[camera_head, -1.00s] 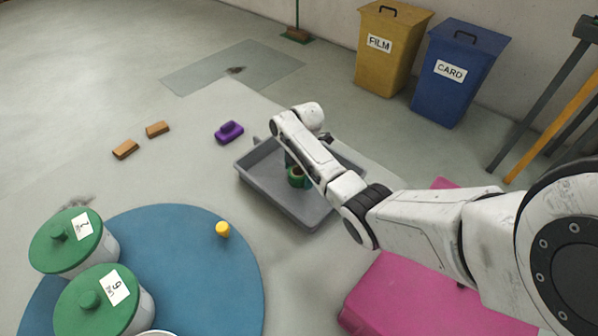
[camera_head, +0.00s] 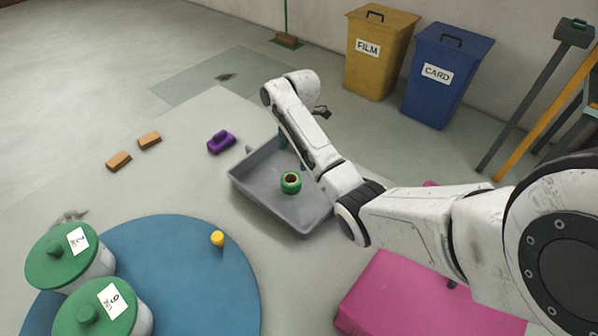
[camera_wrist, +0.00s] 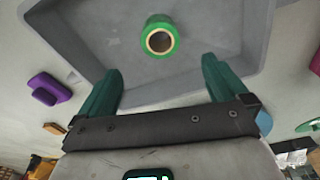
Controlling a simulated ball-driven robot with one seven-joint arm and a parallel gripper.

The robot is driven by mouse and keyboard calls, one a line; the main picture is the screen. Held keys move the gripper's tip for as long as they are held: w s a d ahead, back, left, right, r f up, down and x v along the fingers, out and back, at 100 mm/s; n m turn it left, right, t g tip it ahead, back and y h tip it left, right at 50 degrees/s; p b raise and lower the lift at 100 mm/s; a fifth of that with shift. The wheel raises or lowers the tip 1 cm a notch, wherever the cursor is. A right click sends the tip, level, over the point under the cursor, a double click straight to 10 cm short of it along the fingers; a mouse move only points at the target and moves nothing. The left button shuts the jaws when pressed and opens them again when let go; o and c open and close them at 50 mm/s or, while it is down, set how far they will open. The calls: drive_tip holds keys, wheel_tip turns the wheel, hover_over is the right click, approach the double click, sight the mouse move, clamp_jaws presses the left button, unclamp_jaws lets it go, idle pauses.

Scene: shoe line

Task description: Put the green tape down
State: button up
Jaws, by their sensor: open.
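The green tape (camera_head: 291,183) is a roll with a pale core. It rests on the floor of the grey tray (camera_head: 262,199), and nothing touches it. In the wrist view the tape (camera_wrist: 159,52) is ahead of my gripper, between the lines of the two fingers but beyond their tips. My gripper (camera_wrist: 160,80) is open and empty, its green fingers wide apart. In the head view my gripper is mostly hidden behind my arm, with a little green finger showing over the tray's far side.
A purple brush-like object (camera_head: 221,142) and two brown blocks (camera_head: 119,161) lie left of the tray. Green-lidded tubs (camera_head: 62,255) and a yellow piece (camera_head: 217,239) stand on a blue round surface (camera_head: 190,290). A pink block (camera_head: 420,300) is at front right. Bins (camera_head: 437,75) stand behind.

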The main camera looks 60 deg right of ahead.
drive_tip(key=s+a+f+m, duration=0.2)
drive_tip(key=a+f+m, duration=0.1)
drive_tip(key=a, duration=0.7)
drive_tip(key=s+a+f+m, duration=0.1)
drive_tip(key=a+f+m, duration=0.15)
drive_tip(key=a, duration=0.75)
drive_tip(key=s+a+m, duration=0.4)
drive_tip(key=s, duration=0.4)
drive_tip(key=s+a+r+m+h, duration=0.1)
drive_tip(key=s+a+m, duration=0.2)
drive_tip(key=s, duration=0.6)
drive_tip(key=shift+s+a+r+m, duration=0.15)
drive_tip(key=shift+a+r+m, duration=0.2)
drive_tip(key=shift+a, duration=0.55)
